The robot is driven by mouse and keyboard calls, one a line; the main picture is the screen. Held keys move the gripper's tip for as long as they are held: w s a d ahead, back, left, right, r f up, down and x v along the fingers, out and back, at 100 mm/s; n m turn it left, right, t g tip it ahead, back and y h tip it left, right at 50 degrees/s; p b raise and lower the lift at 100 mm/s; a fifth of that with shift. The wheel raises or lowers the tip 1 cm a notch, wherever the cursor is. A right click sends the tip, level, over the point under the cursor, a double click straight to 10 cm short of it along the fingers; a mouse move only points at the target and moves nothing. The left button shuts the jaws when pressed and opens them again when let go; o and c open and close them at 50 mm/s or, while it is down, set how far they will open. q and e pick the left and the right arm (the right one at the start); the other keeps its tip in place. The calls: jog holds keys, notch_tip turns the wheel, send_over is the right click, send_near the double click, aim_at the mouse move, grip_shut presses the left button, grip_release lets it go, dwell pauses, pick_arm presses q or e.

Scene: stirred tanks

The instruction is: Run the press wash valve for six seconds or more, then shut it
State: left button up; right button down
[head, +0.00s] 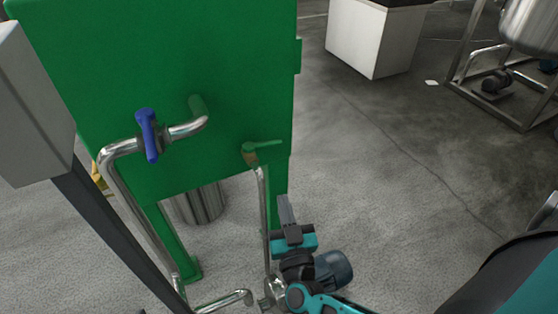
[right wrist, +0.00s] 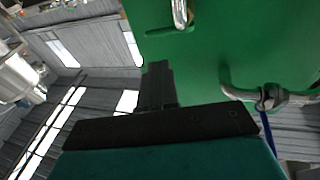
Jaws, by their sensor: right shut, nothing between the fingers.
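A green press panel (head: 200,80) carries two valves in the head view, and I cannot tell from the frames which one is the press wash valve. One has a blue handle (head: 148,135) standing crosswise to a thick steel pipe (head: 116,172). The other has a green lever (head: 264,145) pointing right, crosswise to a thin upright pipe (head: 262,200). My right gripper (head: 285,205) is shut and empty, below and right of the green lever, apart from it. In the right wrist view its fingers (right wrist: 157,85) are together; the green lever (right wrist: 168,31) and blue handle (right wrist: 267,133) also show. My left gripper is not in view.
A grey box on a dark post (head: 105,225) stands at the left, close in front of the panel. A steel cylinder (head: 200,203) is under the panel. A white cabinet (head: 370,38) and a framed tank (head: 530,25) stand farther back. The floor right of the panel is clear.

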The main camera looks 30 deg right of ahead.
jog(key=b, duration=0.3)
send_near(267, 144)
jog(key=w+d, duration=0.2)
jog(key=w, duration=0.3)
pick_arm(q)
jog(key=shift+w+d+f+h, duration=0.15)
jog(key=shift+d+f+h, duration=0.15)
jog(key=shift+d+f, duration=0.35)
pick_arm(e)
jog(key=shift+w+d+r, duration=0.3)
jog(key=shift+w+d, duration=0.1)
jog(key=shift+w, duration=0.1)
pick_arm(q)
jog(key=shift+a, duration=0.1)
